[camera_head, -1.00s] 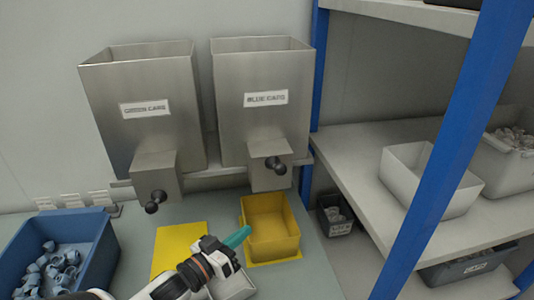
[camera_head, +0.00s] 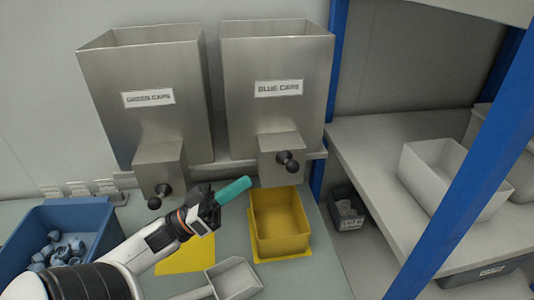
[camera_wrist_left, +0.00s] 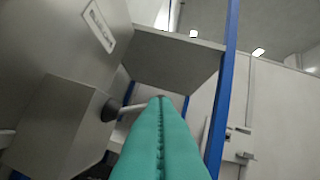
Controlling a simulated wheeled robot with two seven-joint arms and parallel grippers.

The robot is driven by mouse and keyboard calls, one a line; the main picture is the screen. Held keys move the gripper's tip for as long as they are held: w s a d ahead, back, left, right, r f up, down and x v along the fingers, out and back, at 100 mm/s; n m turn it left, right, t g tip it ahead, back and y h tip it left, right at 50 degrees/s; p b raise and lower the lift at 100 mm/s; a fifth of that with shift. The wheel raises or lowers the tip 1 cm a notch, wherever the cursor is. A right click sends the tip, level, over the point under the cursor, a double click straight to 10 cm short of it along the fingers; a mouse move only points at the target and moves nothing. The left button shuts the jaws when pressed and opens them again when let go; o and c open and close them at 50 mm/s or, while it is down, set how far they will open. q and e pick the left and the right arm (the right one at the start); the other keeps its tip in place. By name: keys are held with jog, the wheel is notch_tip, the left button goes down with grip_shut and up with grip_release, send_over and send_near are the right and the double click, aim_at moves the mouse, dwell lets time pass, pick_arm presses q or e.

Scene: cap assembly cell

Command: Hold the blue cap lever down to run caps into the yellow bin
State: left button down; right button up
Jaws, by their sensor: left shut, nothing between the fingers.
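The blue caps dispenser (camera_head: 272,105) is a steel hopper on the wall with a "BLUE CAPS" label. Its lever (camera_head: 289,162) has a black ball knob and sticks out of the outlet box. The lever knob (camera_wrist_left: 110,110) also shows in the left wrist view, just left of the fingertips. The yellow bin (camera_head: 280,222) stands below the outlet and looks empty. My left gripper (camera_head: 240,184), with teal fingers, is shut and empty, left of and below the lever, apart from it in the head view. My right gripper is not in view.
The green caps dispenser (camera_head: 150,100) with its lever (camera_head: 158,196) hangs to the left. A blue bin (camera_head: 100,225) of caps stands at left. A metal scoop (camera_head: 234,278) and a yellow mat (camera_head: 190,258) lie on the table. A blue post (camera_head: 462,165) and shelves stand at right.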

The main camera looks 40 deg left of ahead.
aim_at(289, 164)
pick_arm(q)
jog(key=p+x, duration=0.2)
jog(key=x, duration=0.7)
jog(key=shift+w+d+r+p, duration=0.2)
jog(key=shift+w+p, duration=0.05)
jog(key=shift+p, duration=0.1)
jog(key=shift+f, duration=0.15)
